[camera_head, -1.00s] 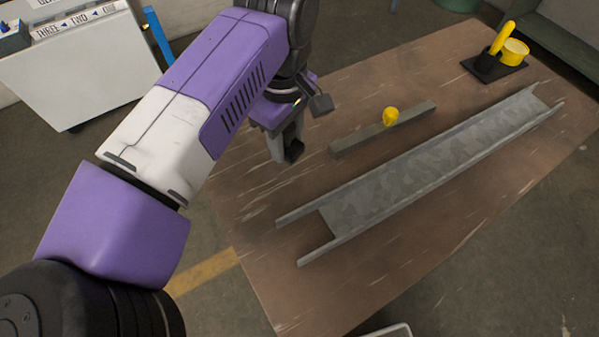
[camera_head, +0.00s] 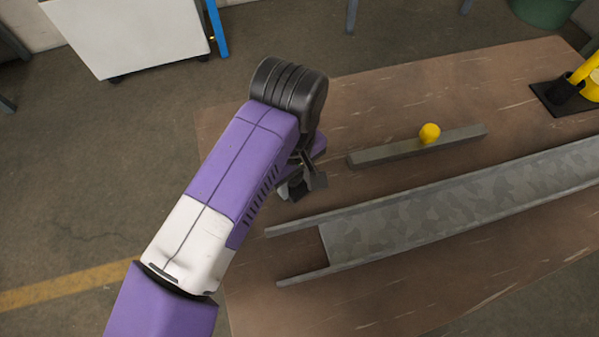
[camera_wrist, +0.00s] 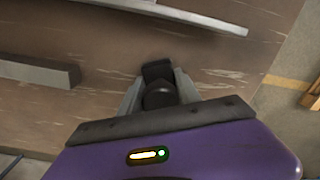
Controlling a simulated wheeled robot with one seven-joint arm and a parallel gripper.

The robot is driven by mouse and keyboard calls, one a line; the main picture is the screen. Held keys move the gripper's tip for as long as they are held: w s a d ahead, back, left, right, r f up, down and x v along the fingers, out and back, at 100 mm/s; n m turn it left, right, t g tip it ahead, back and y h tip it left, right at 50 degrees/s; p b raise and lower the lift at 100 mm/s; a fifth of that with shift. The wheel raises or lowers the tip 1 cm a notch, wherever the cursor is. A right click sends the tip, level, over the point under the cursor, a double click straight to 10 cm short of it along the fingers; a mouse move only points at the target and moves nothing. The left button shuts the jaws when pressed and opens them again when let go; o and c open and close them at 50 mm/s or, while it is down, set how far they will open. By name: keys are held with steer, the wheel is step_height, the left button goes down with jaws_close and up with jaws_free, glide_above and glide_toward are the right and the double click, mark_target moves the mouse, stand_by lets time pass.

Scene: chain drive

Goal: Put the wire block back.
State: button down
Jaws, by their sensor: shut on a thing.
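My gripper (camera_wrist: 158,88) is shut on a small dark thing (camera_wrist: 160,96), with a pale finger on each side of it. The dark thing has a rounded part and a flat black square end; I take it for the wire block, but its details are too dark to tell. In the head view my gripper (camera_head: 293,188) is over the left part of the brown table (camera_head: 400,305), partly hidden by my arm. It is left of the grey bar and just beyond the near-left end of the metal channel. Whether the held thing touches the table I cannot tell.
The grey bar (camera_head: 385,153) carries a yellow knob (camera_head: 429,133). The long metal channel (camera_head: 400,225) runs off to the right. A black holder (camera_head: 545,97) with yellow items stands at the far right. A white cabinet (camera_head: 125,35) stands beyond the table. The table's front is clear.

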steer(key=shift+f, duration=0.1)
steer(key=c, duration=0.9)
jaws_free()
steer(key=shift+o, duration=0.2)
steer(key=shift+r, duration=0.35)
step_height(320, 180, up, 12)
steer(key=shift+f+b, duration=0.15)
steer(key=shift+b, duration=0.9)
steer(key=shift+s, duration=0.1)
